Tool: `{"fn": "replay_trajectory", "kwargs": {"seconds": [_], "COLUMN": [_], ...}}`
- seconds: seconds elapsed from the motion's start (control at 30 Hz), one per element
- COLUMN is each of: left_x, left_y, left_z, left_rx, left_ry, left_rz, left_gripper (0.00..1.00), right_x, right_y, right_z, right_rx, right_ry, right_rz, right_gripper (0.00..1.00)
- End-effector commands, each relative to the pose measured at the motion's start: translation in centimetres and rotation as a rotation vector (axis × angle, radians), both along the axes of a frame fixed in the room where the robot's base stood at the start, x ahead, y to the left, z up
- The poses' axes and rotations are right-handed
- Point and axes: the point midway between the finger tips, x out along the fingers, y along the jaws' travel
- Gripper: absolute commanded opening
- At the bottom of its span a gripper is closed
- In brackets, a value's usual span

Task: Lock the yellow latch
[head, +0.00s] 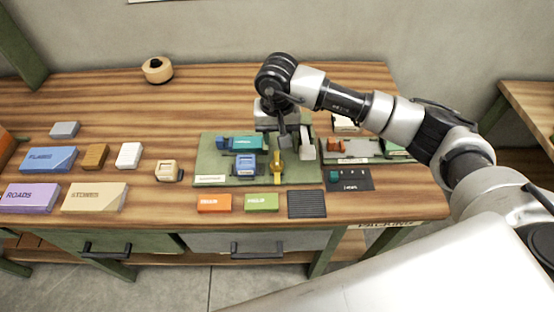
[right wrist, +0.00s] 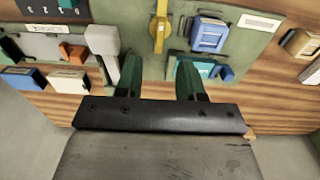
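The yellow latch (head: 277,165) stands on the green board (head: 215,172), between a blue block-like part and a pale grey lever. It also shows in the right wrist view (right wrist: 159,32), at the top middle. My right gripper (head: 290,142) is over the board, close behind the latch in the head view. In the right wrist view my right gripper (right wrist: 159,70) has its two dark green fingers apart with nothing between them. The latch lies beyond the fingertips, roughly in line with the gap. Whether a finger touches it cannot be told. My left gripper is not in view.
The blue part (head: 245,165) and teal part (head: 243,142) sit left of the latch; the grey lever (head: 307,148) is right. Orange (head: 214,203) and green (head: 262,202) blocks and a dark ribbed pad (head: 307,204) lie in front. Labelled boxes and a tape roll (head: 157,69) are left.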

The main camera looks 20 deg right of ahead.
Motion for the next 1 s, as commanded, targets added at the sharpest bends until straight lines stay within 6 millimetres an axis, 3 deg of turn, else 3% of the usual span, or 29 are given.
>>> {"fn": "replay_trajectory", "kwargs": {"seconds": [0.53,0.7,1.0], "left_x": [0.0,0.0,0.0], "left_y": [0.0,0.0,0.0], "left_z": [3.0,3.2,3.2], "left_rx": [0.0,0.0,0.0], "left_ry": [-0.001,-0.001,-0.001], "left_rz": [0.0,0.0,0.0], "left_gripper": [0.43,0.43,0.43], "right_x": [-0.2,-0.1,-0.1], "right_y": [0.2,0.1,0.1], "right_z": [-8.9,-10.1,-10.3], "right_rx": [0.004,0.003,0.004], "right_ry": [0.006,0.004,0.003], "right_rz": [-0.002,-0.001,0.0], "right_gripper": [0.38,0.38,0.35]}}
